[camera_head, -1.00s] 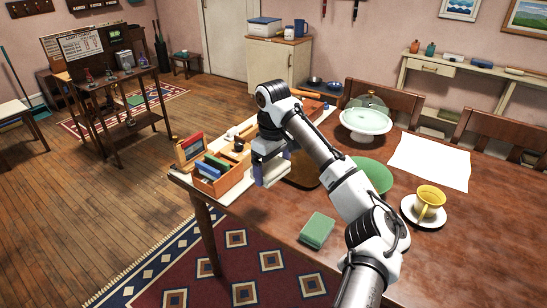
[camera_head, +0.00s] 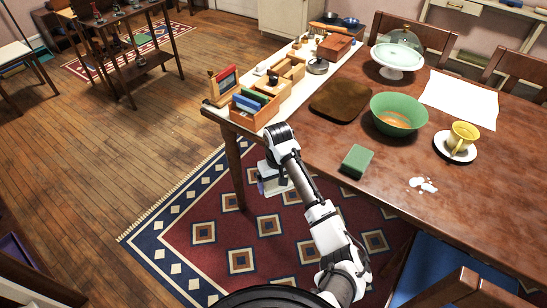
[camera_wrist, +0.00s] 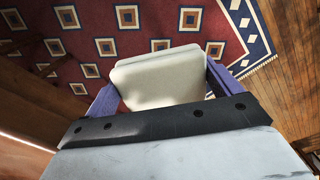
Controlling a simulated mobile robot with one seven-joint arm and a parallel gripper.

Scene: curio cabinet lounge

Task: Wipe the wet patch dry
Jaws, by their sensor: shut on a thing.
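The wet patch (camera_head: 423,185) shows as small whitish blotches on the bare wood near the front of the brown table (camera_head: 470,215). My gripper (camera_head: 272,182) hangs over the rug, off the table's left front edge and away from the patch. It is shut on a cream pad (camera_wrist: 158,79) with rounded corners, held between the purple fingers in the wrist view. I cannot tell whether it is a sponge or a folded cloth. A green block (camera_head: 357,161) lies on the table, left of the patch.
A green bowl (camera_head: 398,114), a yellow cup (camera_head: 462,137) on a saucer and a brown board (camera_head: 340,101) stand behind the patch. A wooden organiser (camera_head: 254,108) is at the table's left end. A blue-seated chair (camera_head: 440,268) is at the front edge.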

